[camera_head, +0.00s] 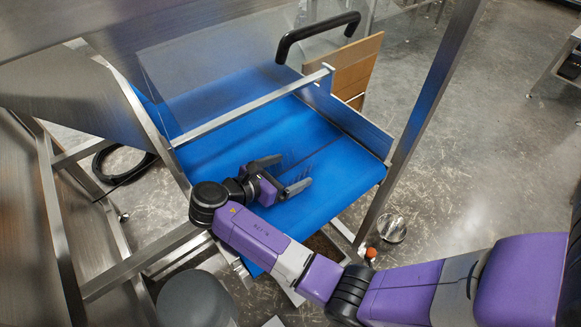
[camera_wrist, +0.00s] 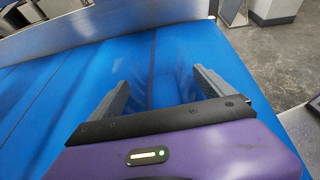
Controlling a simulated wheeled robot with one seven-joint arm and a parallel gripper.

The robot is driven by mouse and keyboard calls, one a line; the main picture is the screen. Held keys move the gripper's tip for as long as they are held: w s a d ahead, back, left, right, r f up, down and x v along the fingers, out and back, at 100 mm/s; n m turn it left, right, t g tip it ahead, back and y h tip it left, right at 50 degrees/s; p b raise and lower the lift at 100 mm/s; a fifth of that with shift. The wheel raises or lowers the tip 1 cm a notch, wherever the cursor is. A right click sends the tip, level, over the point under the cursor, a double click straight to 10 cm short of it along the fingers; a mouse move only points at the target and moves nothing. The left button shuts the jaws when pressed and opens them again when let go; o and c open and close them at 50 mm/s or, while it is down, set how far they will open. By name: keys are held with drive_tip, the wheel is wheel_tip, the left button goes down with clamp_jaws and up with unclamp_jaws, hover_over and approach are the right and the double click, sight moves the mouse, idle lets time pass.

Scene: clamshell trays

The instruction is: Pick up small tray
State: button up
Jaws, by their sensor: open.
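A faint see-through shape, which looks like the clear small tray (camera_wrist: 168,72), lies on the blue belt between and just beyond my fingers in the wrist view. In the head view it shows only as faint dark streaks (camera_head: 312,162) beside the fingertips, and its edges are hard to make out. My gripper (camera_head: 295,171) is low over the belt with its two grey fingers spread apart. In the wrist view my gripper (camera_wrist: 160,78) is open, with a finger on either side of the clear shape. I cannot tell whether the fingers touch it.
The blue belt (camera_head: 345,185) is otherwise bare around my gripper. A metal rail (camera_head: 255,104) crosses it behind, with a clear panel (camera_head: 210,75) and a black handle (camera_head: 318,32) above. A metal post (camera_head: 425,110) stands at the right. A metal wall (camera_wrist: 110,30) bounds the wrist view.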

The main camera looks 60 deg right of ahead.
drive_tip(key=shift+s+d+f, duration=0.15)
drive_tip(key=shift+d+f, duration=0.1)
drive_tip(key=shift+d, duration=0.25)
drive_tip(key=c, duration=1.4)
